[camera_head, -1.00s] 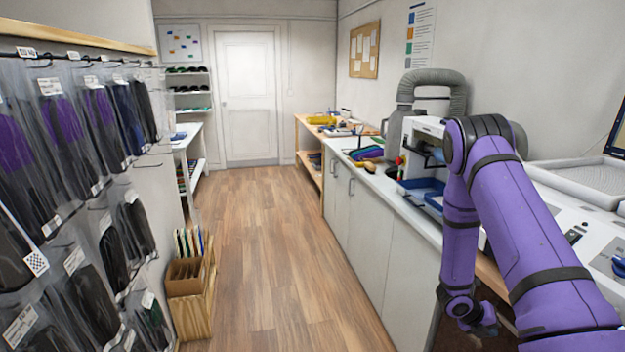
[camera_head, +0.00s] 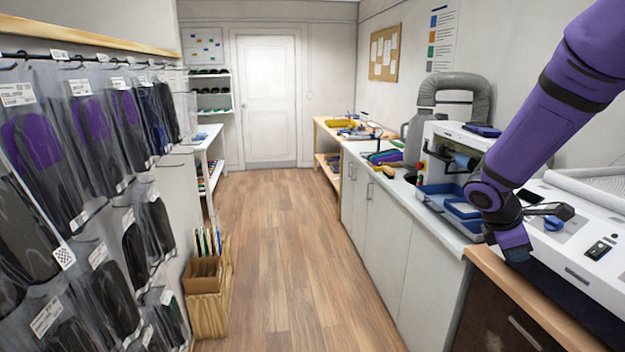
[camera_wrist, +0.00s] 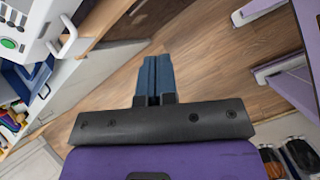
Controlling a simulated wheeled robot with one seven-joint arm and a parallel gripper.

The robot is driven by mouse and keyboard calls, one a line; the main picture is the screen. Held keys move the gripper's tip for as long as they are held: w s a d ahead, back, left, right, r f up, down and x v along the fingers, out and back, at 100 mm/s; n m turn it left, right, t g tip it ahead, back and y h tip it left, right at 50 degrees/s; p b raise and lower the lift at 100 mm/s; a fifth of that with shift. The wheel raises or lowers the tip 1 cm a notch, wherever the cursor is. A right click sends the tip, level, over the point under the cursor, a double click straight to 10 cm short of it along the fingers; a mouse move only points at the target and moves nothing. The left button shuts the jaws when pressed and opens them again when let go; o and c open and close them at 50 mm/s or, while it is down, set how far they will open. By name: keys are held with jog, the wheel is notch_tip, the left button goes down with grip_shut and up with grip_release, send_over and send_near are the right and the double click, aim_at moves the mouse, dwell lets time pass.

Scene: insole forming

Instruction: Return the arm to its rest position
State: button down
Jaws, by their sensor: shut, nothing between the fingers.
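My gripper (camera_wrist: 156,65) shows in the wrist view with its two blue fingers pressed together and nothing between them. It is above the wooden floor, with a dark bar and a purple body behind the fingers. In the head view my purple arm (camera_head: 570,90) comes down from the upper right corner. Its wrist end is in front of the white machine and counter on the right; the fingers cannot be made out clearly there.
The white machine (camera_head: 455,160) with blue trays stands on the right counter (camera_head: 390,215). A wooden-edged cabinet (camera_head: 510,325) is below my wrist. Packaged insoles (camera_head: 75,190) hang on the left, with a wooden box (camera_head: 208,300) beneath. The floor aisle (camera_head: 280,260) is clear.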

jog(key=s+a+r+m+t+y, duration=0.5)
jog(key=s+a+r+m, duration=0.8)
jog(key=s+a+r, duration=0.3)
jog(key=s+a+y, duration=0.1)
jog(key=s, duration=0.2)
jog(key=shift+s+t+y, duration=0.15)
jog(key=shift+t+y, duration=0.25)
jog(key=shift+d, duration=0.1)
dwell(0.6)
